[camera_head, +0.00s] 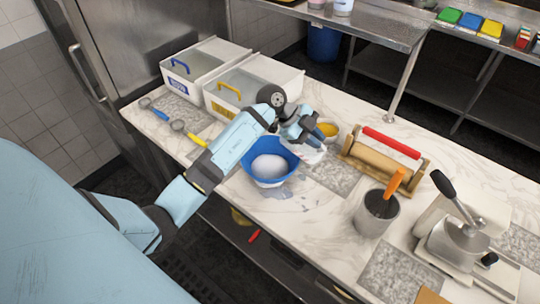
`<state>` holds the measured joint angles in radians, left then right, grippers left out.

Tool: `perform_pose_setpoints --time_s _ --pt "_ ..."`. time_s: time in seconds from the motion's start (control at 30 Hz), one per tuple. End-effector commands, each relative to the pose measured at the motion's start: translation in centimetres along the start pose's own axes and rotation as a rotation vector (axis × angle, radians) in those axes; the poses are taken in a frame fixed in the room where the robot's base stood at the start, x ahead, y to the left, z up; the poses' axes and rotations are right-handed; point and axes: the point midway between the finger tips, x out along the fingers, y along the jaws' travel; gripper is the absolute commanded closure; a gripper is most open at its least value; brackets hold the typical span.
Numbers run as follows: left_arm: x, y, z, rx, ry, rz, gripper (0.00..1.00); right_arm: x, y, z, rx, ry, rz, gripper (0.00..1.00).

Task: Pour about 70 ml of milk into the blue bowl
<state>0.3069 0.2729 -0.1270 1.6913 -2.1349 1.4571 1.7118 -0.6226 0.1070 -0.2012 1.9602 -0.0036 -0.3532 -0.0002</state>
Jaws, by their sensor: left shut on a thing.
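The blue bowl (251,164) stands on the marble counter, with a white mass or liquid (268,166) inside. My left gripper (306,138) is just right of and above the bowl, pointing down. It is shut on a white container (309,156), which sits at the bowl's right rim. The gripper hides most of the container, so I cannot tell its tilt or whether milk is flowing. My right gripper is not in view.
Two white bins (247,107) stand at the back left. A yellow-filled bowl (328,130) and a wooden rack with a red-handled roller (378,161) are to the right. A grey pot with an orange-handled tool (374,214) and a metal press (457,244) stand at the front right.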

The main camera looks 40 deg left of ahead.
Motion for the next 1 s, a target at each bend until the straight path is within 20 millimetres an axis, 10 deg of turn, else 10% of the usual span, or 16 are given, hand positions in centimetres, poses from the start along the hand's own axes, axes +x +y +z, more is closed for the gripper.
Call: perform_pose_setpoints --time_s 1.0 --pt "-0.7 1.4 2.3 0.003 0.269 -0.156 1.0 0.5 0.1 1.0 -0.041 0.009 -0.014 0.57"
